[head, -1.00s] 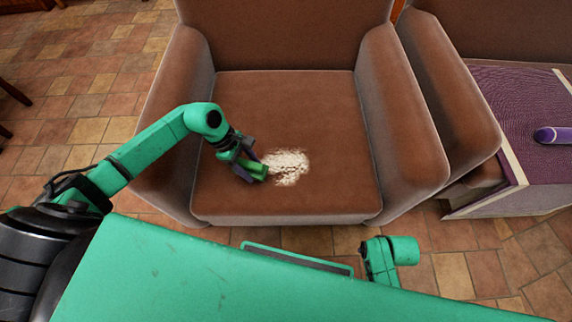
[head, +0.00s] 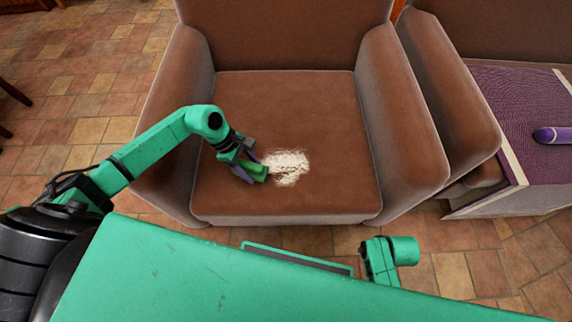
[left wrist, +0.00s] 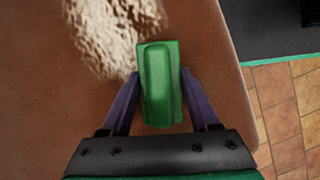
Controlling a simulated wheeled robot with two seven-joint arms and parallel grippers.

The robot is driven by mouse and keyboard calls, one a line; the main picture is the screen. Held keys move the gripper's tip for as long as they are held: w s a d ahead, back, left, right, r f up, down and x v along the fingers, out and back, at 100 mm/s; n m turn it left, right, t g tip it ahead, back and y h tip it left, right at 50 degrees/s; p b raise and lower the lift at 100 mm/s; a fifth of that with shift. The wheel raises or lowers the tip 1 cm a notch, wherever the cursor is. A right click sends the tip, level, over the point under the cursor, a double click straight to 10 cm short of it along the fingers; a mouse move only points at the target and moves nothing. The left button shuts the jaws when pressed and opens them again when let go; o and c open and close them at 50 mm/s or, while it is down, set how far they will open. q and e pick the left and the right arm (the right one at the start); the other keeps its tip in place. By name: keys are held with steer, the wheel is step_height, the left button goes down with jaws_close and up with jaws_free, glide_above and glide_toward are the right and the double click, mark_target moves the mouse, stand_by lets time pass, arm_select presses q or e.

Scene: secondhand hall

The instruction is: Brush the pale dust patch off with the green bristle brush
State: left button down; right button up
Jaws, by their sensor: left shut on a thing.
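My left gripper (head: 247,168) is shut on the green bristle brush (head: 254,172). The brush shows between the two fingers in the left wrist view (left wrist: 158,85). The brush is low over the seat at the left edge of the patch. Its bristles are hidden beneath its body, so I cannot tell whether they touch. My right gripper is not in view.
The armchair's left armrest (head: 176,120) and right armrest (head: 402,120) flank the seat. A purple-topped table or box (head: 520,100) with a purple object (head: 553,135) stands at the right. The tiled floor (head: 85,100) is open at the left.

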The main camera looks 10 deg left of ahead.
mark_target(296, 175)
arm_select(q)
steer(key=shift+f, duration=0.15)
stand_by(0.8)
steer(key=c, duration=1)
jaws_free()
jaws_close()
steer(key=shift+w+d, duration=0.3)
steer(key=shift+d, duration=0.75)
steer(key=shift+w+d, duration=0.25)
steer(key=shift+d, duration=0.75)
steer(key=shift+w+d, duration=0.3)
steer(key=shift+d, duration=0.75)
steer(key=shift+d, duration=0.1)
steer(key=shift+w+d, duration=0.2)
steer(key=shift+d, duration=0.65)
steer(key=shift+w+d, duration=0.2)
steer(key=shift+d, duration=0.6)
steer(key=shift+w+d, duration=0.2)
steer(key=shift+d, duration=0.65)
